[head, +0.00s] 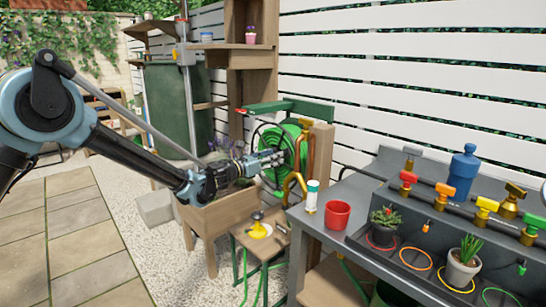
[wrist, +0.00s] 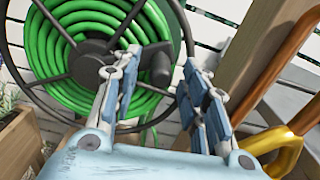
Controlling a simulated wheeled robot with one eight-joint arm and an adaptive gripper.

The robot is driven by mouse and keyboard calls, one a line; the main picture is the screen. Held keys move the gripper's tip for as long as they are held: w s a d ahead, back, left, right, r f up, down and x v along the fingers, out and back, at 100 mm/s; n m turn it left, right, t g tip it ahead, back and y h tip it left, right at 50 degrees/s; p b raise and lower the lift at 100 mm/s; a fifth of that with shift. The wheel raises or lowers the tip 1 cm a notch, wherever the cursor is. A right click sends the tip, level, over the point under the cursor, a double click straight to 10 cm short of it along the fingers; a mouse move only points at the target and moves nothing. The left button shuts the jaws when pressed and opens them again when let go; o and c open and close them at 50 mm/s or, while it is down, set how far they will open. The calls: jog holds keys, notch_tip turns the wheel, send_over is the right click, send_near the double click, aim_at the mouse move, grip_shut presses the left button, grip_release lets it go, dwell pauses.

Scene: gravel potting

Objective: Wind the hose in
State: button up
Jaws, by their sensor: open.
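The green hose (wrist: 52,37) lies in coils on a wall-side reel, and it also shows in the head view (head: 296,137). The reel has a dark hub and spokes (wrist: 92,62) and a dark outer rim. A dark crank knob (wrist: 160,62) stands out from the reel's right side. My gripper (wrist: 162,78) is open, with the knob showing between and just beyond its fingertips; I cannot tell whether they touch it. In the head view my gripper (head: 272,158) is in front of the reel and hides part of it.
A wooden post (head: 320,150) and copper pipe (head: 309,150) stand right of the reel. A wooden planter (head: 215,212) is below my arm. A small stool holds a yellow item (head: 259,230). The grey bench (head: 330,250) with a red cup (head: 338,214) is at right.

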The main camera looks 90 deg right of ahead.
jog(key=shift+x, duration=0.95)
grip_shut()
jog(key=shift+r, duration=0.1)
